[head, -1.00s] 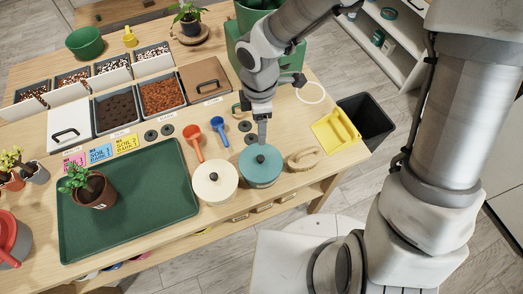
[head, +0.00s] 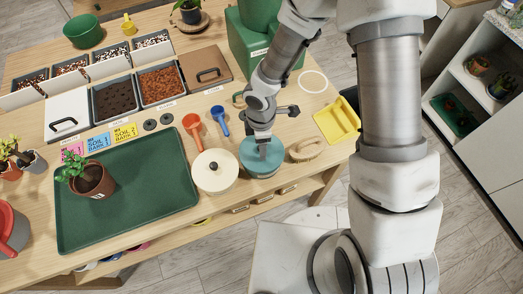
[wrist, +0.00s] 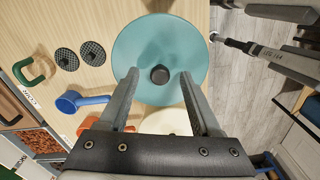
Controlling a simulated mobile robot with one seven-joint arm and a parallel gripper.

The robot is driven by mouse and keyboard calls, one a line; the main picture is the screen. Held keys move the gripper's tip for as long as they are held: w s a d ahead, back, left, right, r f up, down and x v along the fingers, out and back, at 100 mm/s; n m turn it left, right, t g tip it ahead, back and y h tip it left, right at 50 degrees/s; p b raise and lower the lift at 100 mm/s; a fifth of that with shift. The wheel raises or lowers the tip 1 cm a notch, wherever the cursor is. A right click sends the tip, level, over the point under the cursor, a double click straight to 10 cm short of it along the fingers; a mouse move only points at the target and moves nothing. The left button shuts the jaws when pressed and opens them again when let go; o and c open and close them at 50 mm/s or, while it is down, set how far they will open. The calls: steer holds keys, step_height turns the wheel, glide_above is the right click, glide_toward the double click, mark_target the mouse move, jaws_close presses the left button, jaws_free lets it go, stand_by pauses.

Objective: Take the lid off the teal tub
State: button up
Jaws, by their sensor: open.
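The teal tub (head: 262,166) stands near the front edge of the wooden table, right of a cream tub. Its round teal lid (wrist: 140,55) is on it, with a small dark knob (wrist: 160,75) at the centre. My gripper (wrist: 158,76) is open above the lid. In the wrist view its two fingers stand on either side of the knob, with space between knob and fingers. In the head view my gripper (head: 262,152) hides most of the knob. I cannot tell the exact height of the fingertips over the lid.
Red and blue scoops (head: 219,120) lie behind. A green tray (head: 125,205) with a potted plant takes the front left. The table's front edge is close.

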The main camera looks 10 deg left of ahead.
steer(key=shift+f, duration=0.35)
jaws_close()
steer(key=shift+r, duration=0.15)
